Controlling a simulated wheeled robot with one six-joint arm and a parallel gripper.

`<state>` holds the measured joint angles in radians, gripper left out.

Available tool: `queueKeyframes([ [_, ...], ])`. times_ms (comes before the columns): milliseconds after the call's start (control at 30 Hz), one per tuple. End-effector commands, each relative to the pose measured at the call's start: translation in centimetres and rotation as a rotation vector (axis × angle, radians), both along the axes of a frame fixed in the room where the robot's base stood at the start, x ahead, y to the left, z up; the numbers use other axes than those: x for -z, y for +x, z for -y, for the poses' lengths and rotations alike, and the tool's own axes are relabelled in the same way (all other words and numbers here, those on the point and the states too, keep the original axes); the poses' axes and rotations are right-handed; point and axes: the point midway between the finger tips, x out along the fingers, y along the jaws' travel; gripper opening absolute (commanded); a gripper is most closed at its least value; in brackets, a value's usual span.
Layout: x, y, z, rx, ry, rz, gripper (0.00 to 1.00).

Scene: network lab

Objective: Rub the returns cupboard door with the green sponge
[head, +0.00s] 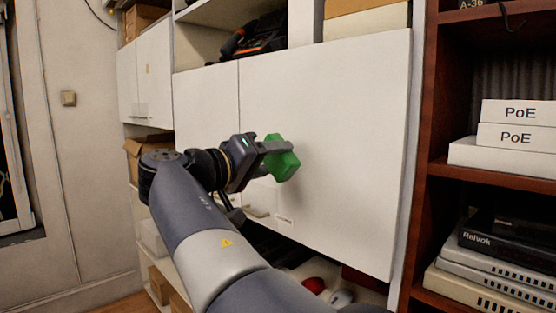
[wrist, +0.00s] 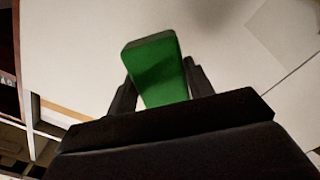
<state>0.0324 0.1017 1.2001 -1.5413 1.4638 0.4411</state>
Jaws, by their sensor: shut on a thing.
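The green sponge (head: 282,160) is held in my gripper (head: 272,150), in front of the white cupboard door (head: 335,110) in the head view. In the wrist view, the sponge (wrist: 157,70) stands between the two dark fingers of my gripper (wrist: 160,88), which are shut on it. The white door surface (wrist: 80,50) lies behind the sponge there. The sponge is close to the door, with a shadow beside it; I cannot tell whether it touches. My gripper hides part of the door's left side.
A brown wooden shelf (head: 422,140) stands at the right with white PoE boxes (head: 515,112) and a black Relvok unit (head: 508,240). A cardboard box (head: 140,147) is at the left. Open shelves with items lie above and below the door.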

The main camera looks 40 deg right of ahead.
Motion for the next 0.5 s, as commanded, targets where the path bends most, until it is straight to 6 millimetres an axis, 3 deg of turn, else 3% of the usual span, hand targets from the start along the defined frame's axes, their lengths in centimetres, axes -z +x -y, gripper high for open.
queueKeyframes([
  [267,0.0,0.0,-0.1,-0.001,-0.001,0.000,0.31],
  [500,0.0,0.0,-1.9,-0.004,0.000,0.000,0.31],
])
